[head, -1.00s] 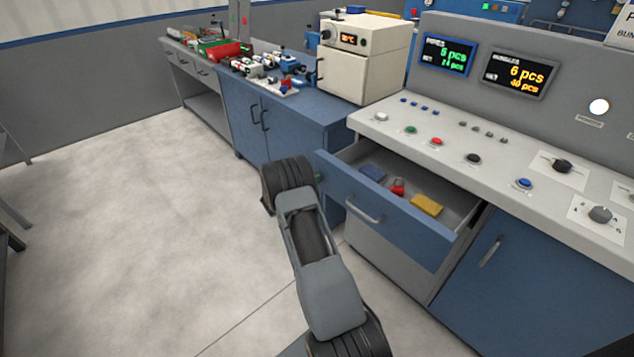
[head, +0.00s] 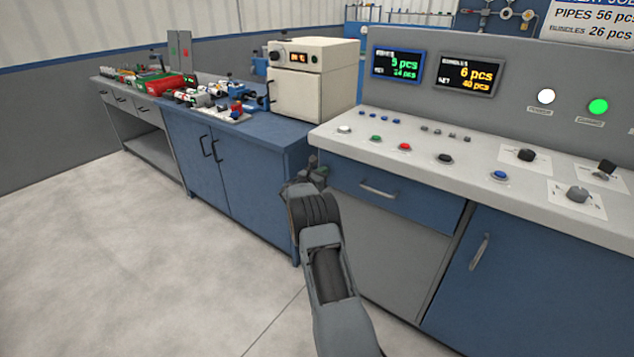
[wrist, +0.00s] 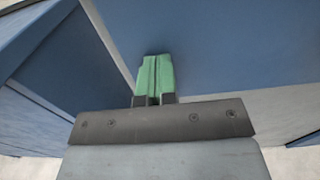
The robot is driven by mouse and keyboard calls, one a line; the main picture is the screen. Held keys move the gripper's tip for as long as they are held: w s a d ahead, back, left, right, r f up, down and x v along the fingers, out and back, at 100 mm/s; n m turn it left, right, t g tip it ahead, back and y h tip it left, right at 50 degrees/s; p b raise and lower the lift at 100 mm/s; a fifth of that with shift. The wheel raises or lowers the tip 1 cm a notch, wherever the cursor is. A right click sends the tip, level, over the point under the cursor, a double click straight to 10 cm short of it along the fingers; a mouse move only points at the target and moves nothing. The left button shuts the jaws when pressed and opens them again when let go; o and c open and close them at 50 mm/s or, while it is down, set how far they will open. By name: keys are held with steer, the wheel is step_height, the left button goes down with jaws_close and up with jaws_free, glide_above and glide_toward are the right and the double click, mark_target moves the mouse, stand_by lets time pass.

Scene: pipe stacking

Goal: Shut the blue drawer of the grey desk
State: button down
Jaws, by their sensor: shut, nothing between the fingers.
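The blue drawer (head: 400,202) of the grey desk (head: 400,262) is shut, its front flush under the desk's control top, with a metal handle (head: 378,190) across it. My gripper (wrist: 156,78) is shut and empty, its green fingertips together. In the wrist view the fingertips point at a blue panel (wrist: 225,45), which looks like the drawer front; whether they touch it I cannot tell.
The desk top (head: 450,150) carries several buttons and knobs. A blue cabinet (head: 225,175) with a cream oven (head: 310,85) on it stands to the left. A blue door (head: 510,280) is at lower right. The floor at left is clear.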

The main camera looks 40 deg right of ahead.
steer(key=shift+w+d+r, duration=0.15)
steer(key=shift+d+r, duration=0.2)
steer(key=shift+d, duration=0.3)
steer(key=shift+r, duration=0.1)
steer(key=v, duration=1.4)
steer(key=shift+a+f, duration=0.2)
steer(key=shift+f, duration=0.15)
